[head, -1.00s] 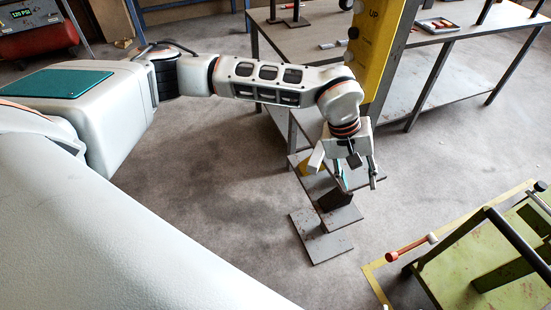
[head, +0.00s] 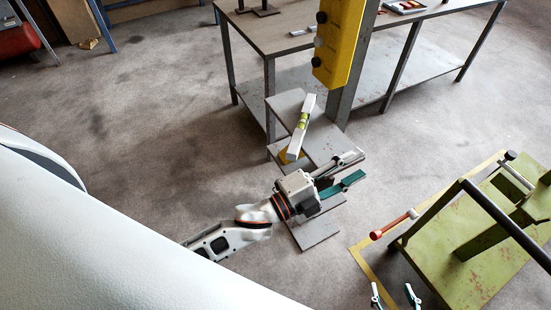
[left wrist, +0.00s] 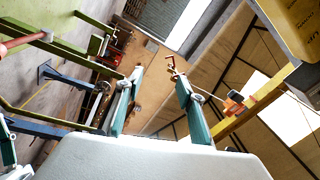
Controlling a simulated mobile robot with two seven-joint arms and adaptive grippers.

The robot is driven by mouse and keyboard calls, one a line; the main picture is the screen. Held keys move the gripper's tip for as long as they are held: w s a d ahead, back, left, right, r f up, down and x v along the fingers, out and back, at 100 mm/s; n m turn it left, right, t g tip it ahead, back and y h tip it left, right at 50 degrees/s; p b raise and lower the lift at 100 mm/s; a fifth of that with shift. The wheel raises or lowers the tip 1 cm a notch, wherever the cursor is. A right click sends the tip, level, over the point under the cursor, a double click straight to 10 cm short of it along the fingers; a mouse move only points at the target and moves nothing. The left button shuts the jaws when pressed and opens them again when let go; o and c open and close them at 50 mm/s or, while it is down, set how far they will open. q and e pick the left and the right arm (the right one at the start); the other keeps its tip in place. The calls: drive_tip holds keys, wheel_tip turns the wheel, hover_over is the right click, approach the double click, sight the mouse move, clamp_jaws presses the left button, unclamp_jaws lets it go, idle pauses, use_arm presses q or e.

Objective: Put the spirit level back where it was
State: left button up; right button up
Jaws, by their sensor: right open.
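The spirit level (head: 301,125), a pale bar with a yellow-green vial, is at the grey stepped metal plates (head: 322,140) at the foot of the yellow post. It seems to rest on the upper plates; its exact contact is unclear. My left gripper (head: 362,165) is just right of and below the level, apart from it, with spread fingers. The left wrist view shows its two teal fingers (left wrist: 160,90) wide apart with nothing between them. My right gripper (head: 391,288) is at the bottom edge, fingers apart and empty, far from the level.
A yellow control box (head: 342,45) hangs on the post above the plates. A workbench (head: 285,30) with a lower shelf stands behind.

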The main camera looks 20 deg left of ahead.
use_arm(q)
drive_tip(key=s+a+f+n+g+y, duration=0.1)
drive_tip(key=s+a+f+n+y, duration=0.2)
drive_tip(key=s+a+f+n, duration=0.2)
drive_tip(key=s+a+f+n+g+y, duration=0.2)
drive_tip(key=s+a+f+n, duration=0.3)
drive_tip(key=f, duration=0.7)
drive_tip(key=s+a+f+n+g+y, duration=0.1)
drive_tip(key=s+a+f+n+y, duration=0.4)
drive_tip(key=a+f+n, duration=0.2)
drive_tip(key=shift+a+f+n+g, duration=0.3)
drive_tip(key=shift+a+f+n, duration=0.1)
drive_tip(key=shift+a+f, duration=0.55)
drive_tip(key=shift+r, duration=0.15)
